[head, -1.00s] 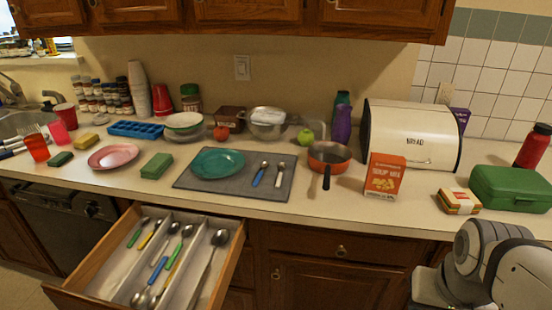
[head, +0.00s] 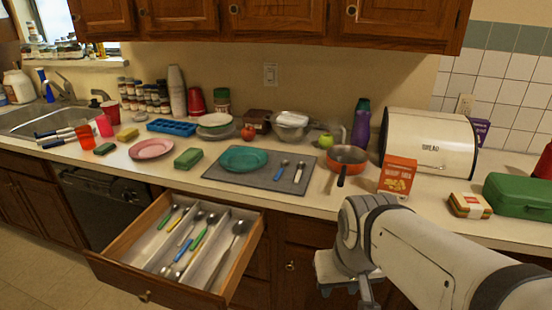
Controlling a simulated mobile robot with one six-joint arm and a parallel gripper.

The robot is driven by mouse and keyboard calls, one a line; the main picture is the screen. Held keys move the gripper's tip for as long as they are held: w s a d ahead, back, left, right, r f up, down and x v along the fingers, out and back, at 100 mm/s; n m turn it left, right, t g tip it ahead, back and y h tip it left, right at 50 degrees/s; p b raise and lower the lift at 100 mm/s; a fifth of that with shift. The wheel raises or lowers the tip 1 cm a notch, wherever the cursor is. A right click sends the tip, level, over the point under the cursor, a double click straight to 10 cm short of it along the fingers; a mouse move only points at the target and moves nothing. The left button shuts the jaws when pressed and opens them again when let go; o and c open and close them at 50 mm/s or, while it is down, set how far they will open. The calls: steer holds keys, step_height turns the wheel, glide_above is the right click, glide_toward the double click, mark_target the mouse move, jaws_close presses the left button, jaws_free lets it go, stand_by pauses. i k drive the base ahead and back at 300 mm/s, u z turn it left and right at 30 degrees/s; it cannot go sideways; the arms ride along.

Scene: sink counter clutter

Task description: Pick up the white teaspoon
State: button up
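The white teaspoon (head: 300,171) lies on the grey mat (head: 222,175) on the counter, its bowl toward the wall and its white handle toward the front. A blue-handled spoon (head: 281,170) lies just to its left, apart from it. My arm (head: 430,260) reaches in from the lower right, in front of the counter and well short of the mat. The fingers of my gripper do not show; the arm's end runs toward the bottom edge of the picture.
A teal plate (head: 244,160) shares the mat. An orange-red pan (head: 347,158) stands to its right, its dark handle toward the front, beside an orange soup box (head: 397,177). An open drawer (head: 150,290) with several spoons juts out below the mat.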

mark_target(302, 164)
steer(key=z, duration=0.05)
steer(key=i, duration=1)
steer(key=u, duration=0.05)
